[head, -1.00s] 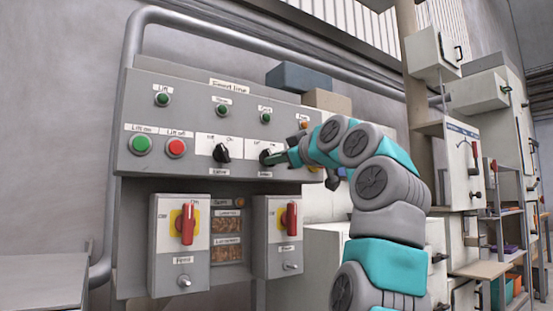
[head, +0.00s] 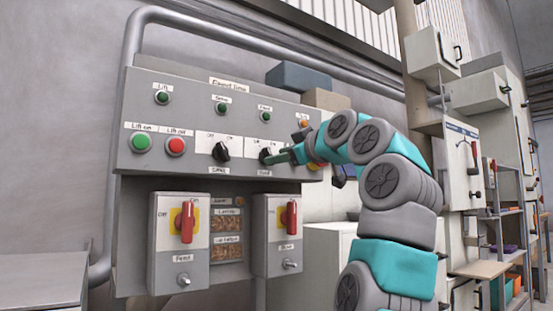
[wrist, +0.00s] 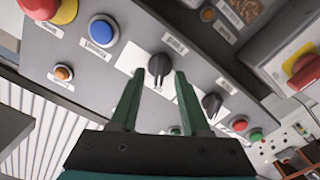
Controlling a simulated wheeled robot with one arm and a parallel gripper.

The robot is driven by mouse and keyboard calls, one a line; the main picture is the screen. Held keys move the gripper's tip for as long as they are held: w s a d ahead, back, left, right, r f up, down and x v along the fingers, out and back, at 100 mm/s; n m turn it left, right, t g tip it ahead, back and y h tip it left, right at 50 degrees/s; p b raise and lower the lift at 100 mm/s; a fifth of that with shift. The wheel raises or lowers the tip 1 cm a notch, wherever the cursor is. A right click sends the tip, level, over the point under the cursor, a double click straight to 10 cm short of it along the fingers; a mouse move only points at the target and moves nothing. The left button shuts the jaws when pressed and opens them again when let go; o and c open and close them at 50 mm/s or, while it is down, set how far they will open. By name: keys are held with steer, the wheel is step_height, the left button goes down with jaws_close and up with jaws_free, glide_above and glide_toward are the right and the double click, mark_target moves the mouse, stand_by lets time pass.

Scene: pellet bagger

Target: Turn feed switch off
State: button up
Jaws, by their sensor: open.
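The feed switch (head: 265,155) is a black rotary knob at the right of the grey control panel, with a label below that seems to read Feed. My gripper (head: 283,157) reaches it from the right and partly hides it in the head view. In the wrist view the knob (wrist: 159,66) lies between the two dark green fingertips (wrist: 160,76). The fingers are apart, one on each side of it; I cannot tell whether they touch it. The direction of its pointer is unclear in the head view.
A similar black knob (head: 221,151) sits just left of it, beside the red (head: 176,146) and green (head: 141,142) lift buttons. Two boxes with red rotary handles (head: 187,222) (head: 291,217) hang below. A blue button (wrist: 103,31) is close by in the wrist view.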

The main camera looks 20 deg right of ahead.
steer(key=v, duration=0.6)
steer(key=shift+b, duration=0.3)
steer(key=shift+w, duration=0.1)
steer(key=w+a+f+m+g+p, duration=0.1)
steer(key=a+f+m+g+p, duration=0.1)
steer(key=a+f+g, duration=0.5)
steer(key=w+a+f+m+g+p, duration=0.1)
steer(key=a+f+p, duration=0.1)
steer(key=a+f, duration=0.6)
steer(key=s+f+m+g+p, duration=0.1)
steer(key=s+f+g, duration=0.3)
steer(key=f, duration=0.7)
steer(key=s+d+f+m+g+h+p, duration=0.1)
steer(key=s+f+m+g+h+p, duration=0.1)
steer(key=s+f, duration=1.3)
steer(key=s+d+f+m+g+h+p, duration=0.1)
steer(key=s+f+g, duration=0.4)
steer(key=s+f, duration=1)
steer(key=s+d+m+h, duration=0.1)
steer(key=s+m, duration=0.1)
steer(key=s, duration=0.2)
steer(key=shift+d+f+p, duration=0.15)
steer(key=shift+f+p, duration=0.05)
steer(key=shift+p, duration=0.2)
